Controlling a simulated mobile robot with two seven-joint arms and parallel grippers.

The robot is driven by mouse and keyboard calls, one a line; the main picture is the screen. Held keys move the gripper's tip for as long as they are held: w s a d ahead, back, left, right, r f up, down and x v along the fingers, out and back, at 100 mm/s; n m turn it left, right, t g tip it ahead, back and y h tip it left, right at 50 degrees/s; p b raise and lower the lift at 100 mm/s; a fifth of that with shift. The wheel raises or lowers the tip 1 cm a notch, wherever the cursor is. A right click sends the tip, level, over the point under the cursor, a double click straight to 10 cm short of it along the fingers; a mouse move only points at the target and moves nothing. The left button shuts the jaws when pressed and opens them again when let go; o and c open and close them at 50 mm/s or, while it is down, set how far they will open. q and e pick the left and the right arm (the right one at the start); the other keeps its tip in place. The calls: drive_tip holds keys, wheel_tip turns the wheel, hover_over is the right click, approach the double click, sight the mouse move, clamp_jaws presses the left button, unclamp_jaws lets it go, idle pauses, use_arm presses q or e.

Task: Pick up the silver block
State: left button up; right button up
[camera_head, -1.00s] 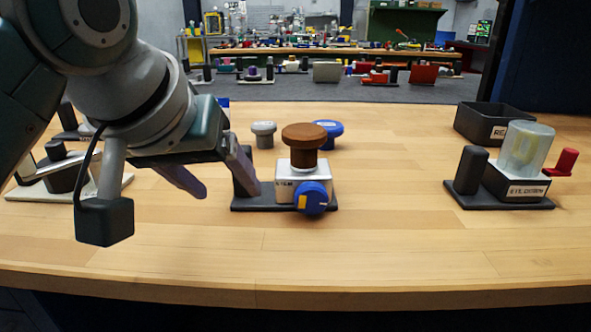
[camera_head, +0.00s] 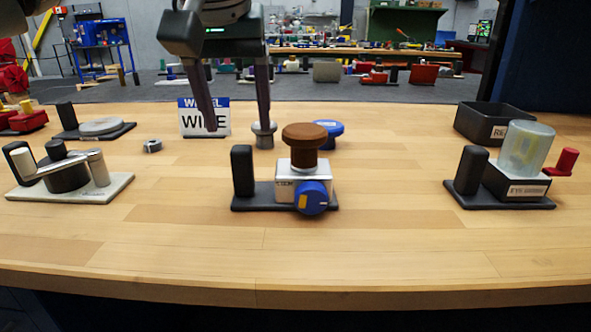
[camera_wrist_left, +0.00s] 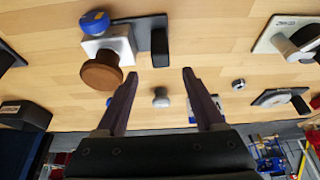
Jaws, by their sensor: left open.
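The silver block (camera_head: 303,186) is boxy, with a brown round knob (camera_head: 304,140) on top and a blue dial (camera_head: 313,198) on its front. It sits on a black base plate (camera_head: 258,196) with a black upright post at its left. In the left wrist view the silver block (camera_wrist_left: 112,43) appears at upper left, with its brown knob (camera_wrist_left: 101,73) left of the fingers. My left gripper (camera_head: 238,130) is open and empty, fingers pointing down, behind and left of the block. It also shows in the left wrist view (camera_wrist_left: 159,76). My right gripper is not in view.
A grey knob (camera_head: 264,138) stands by the left gripper's right finger, and a blue cap (camera_head: 328,131) lies behind the block. A sign (camera_head: 206,118) stands behind the fingers. A crank unit (camera_head: 75,177) is at left; a clear cylinder unit (camera_head: 525,150) and black bin (camera_head: 494,118) are at right.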

sight(242, 147)
use_arm(q)
drive_tip(key=x, duration=0.4)
drive_tip(key=shift+s+a+f, duration=0.1)
drive_tip(key=shift+s+f, duration=0.1)
drive_tip(key=shift+s, duration=0.1)
drive_tip(key=shift+x, duration=0.95)
drive_tip(key=shift+w, duration=0.1)
drive_tip(key=shift+c, duration=0.2)
clamp_jaws()
drive_tip(key=shift+r, duration=0.15)
